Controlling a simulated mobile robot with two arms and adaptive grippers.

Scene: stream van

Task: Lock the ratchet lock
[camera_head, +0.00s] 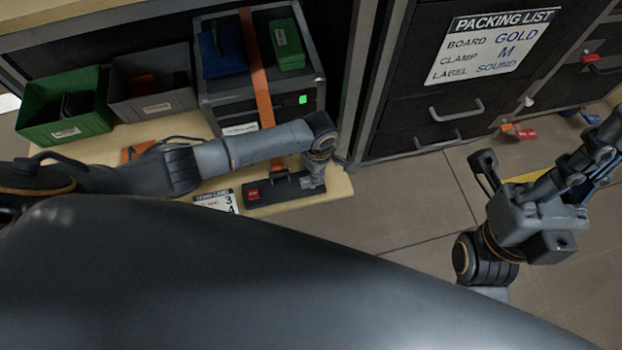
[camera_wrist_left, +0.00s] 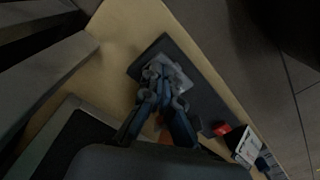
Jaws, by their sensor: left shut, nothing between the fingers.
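The ratchet lock has a long dark base (camera_head: 285,191) lying on the tan ledge, with a small red piece at its left end. The orange strap (camera_head: 262,95) runs down over the dark case toward it. My left gripper (camera_head: 316,180) is over the base's right end, mostly hidden by its own wrist. In the left wrist view its fingers (camera_wrist_left: 161,76) are shut and empty, over a grey metal part (camera_wrist_left: 176,72) on the dark base (camera_wrist_left: 200,95). Whether they touch it is unclear. My right gripper (camera_head: 598,150) is raised at the right, away from the lock; its finger opening is unclear.
A green bin (camera_head: 90,125) and a grey bin (camera_head: 178,103) stand left of the case (camera_head: 212,90). The case shows a green light (camera_head: 303,99). A packing list (camera_head: 490,48) is on the dark drawers at right. A small printed card (camera_head: 222,203) lies by the base. Floor between the arms is clear.

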